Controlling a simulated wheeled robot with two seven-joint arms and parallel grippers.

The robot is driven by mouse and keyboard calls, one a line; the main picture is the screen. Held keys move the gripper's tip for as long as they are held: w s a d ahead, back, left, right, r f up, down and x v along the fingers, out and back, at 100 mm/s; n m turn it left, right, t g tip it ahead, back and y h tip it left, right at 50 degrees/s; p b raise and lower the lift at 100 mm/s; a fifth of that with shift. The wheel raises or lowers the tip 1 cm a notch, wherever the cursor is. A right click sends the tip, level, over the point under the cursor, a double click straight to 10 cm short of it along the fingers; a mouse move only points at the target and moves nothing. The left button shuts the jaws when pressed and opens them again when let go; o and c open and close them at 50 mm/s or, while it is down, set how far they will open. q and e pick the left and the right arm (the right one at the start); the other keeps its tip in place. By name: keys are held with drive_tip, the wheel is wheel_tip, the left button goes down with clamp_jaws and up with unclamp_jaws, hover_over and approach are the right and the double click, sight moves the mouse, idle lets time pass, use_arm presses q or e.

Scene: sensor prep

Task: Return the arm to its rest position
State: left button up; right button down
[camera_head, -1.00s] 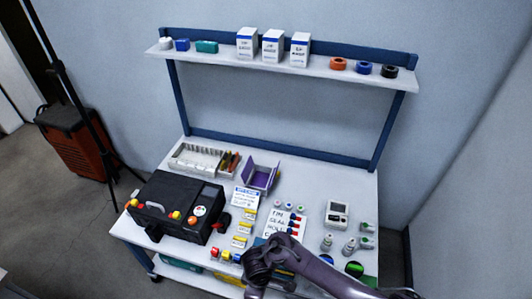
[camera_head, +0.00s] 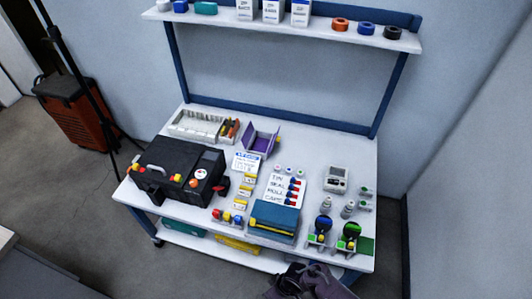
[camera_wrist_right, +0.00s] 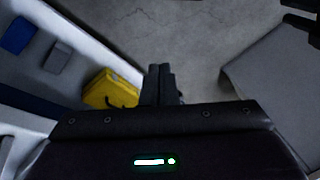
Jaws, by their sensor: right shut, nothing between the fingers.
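My right arm shows at the bottom edge of the head view, in front of the workbench (camera_head: 200,222). In the right wrist view my right gripper (camera_wrist_right: 160,72) has its two fingers together with nothing between them. It hangs over bare grey floor, apart from the bench. A yellow case (camera_wrist_right: 112,88) shows to the left of the fingers there. My left gripper is in no view.
The bench holds a black case (camera_head: 175,165), a blue box (camera_head: 273,220), a purple tray (camera_head: 259,141), a white meter (camera_head: 337,178) and several small bottles. A shelf (camera_head: 320,28) runs above. A grey surface (camera_wrist_right: 270,75) stands right in the wrist view.

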drive_tip(key=s+d+f+m+h+b, duration=0.1)
drive_tip(key=s+d+f+m, duration=0.1)
drive_tip(key=s+d+f, duration=0.4)
drive_tip(key=s+d+f+m+t+h+b, duration=0.1)
drive_tip(key=s+d+f, duration=0.6)
drive_tip(key=s+d, duration=0.7)
drive_tip(key=shift+s+d+f+m+h, duration=0.4)
drive_tip(key=shift+m+h, duration=0.4)
drive_tip(key=shift+m, duration=0.4)
drive_tip(key=shift+w+r, duration=0.1)
